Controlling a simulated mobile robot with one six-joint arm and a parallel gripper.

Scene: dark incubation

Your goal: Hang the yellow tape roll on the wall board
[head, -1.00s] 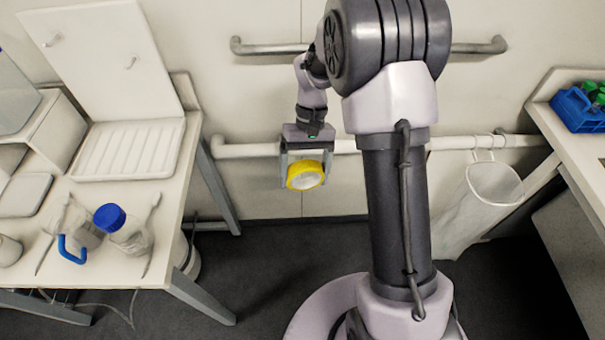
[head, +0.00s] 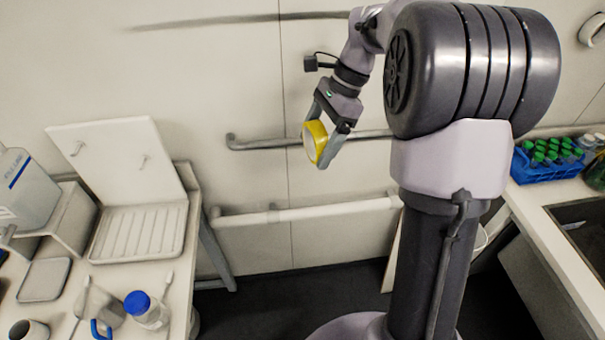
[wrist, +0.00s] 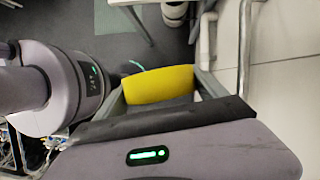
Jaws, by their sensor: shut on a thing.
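The yellow tape roll (head: 316,141) is held in my gripper (head: 330,140) in the head view, in the air in front of the wall. In the wrist view the yellow roll (wrist: 160,85) sits between the two fingers of my gripper (wrist: 163,88), which are shut on it. The white wall board (head: 118,160) leans upright at the back of the left bench.
A ribbed white tray (head: 140,232) lies before the board. A blue-capped bottle (head: 148,311) and a jug stand at the bench front. Grey rails (head: 255,142) run along the wall near my gripper. A blue rack (head: 545,165) of green-capped tubes stands on the right bench.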

